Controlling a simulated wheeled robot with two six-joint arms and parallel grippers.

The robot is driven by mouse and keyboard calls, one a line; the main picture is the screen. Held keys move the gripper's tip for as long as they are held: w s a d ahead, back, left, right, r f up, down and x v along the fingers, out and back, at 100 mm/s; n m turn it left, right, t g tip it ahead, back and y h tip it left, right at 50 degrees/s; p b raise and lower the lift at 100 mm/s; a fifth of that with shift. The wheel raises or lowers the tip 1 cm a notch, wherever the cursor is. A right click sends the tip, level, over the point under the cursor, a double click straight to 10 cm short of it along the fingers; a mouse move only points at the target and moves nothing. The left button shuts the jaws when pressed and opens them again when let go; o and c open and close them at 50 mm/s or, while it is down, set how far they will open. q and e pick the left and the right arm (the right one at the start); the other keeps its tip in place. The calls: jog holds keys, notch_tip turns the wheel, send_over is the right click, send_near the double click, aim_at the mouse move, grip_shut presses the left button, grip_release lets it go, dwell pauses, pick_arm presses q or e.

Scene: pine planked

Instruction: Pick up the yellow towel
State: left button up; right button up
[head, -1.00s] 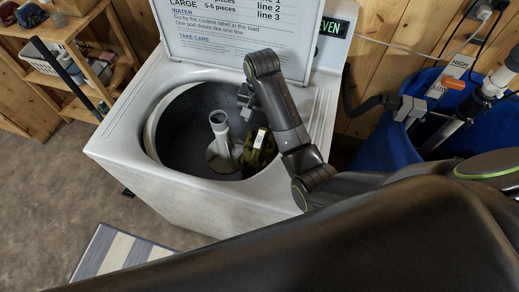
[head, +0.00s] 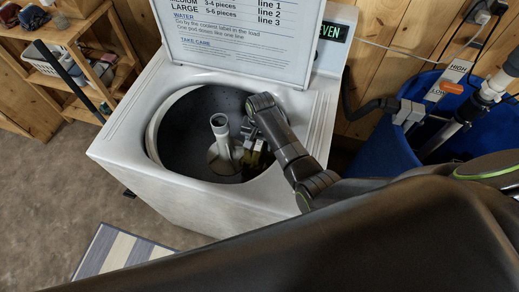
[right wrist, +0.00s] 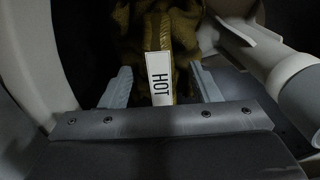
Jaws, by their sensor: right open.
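The yellow towel (head: 264,161) lies crumpled in the washer drum, to the right of the central agitator (head: 222,140), and is partly hidden behind my right arm. In the right wrist view the towel (right wrist: 140,22) looks dark mustard and carries a white tag (right wrist: 160,80) reading HOT. My right gripper (head: 251,152) is down inside the drum at the towel. In the right wrist view its two fingers (right wrist: 161,86) are apart, with the tag and some cloth between them. I cannot tell whether they touch the cloth. My left gripper is out of view.
The white washer (head: 130,150) has its lid (head: 240,35) raised, with printed instructions on it. The pale agitator stands close beside my right gripper. A blue bin (head: 385,150) stands to the right and a wooden shelf (head: 75,65) to the left. A striped mat (head: 118,250) lies in front.

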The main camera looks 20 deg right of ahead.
jog(key=shift+f, duration=0.75)
grip_shut()
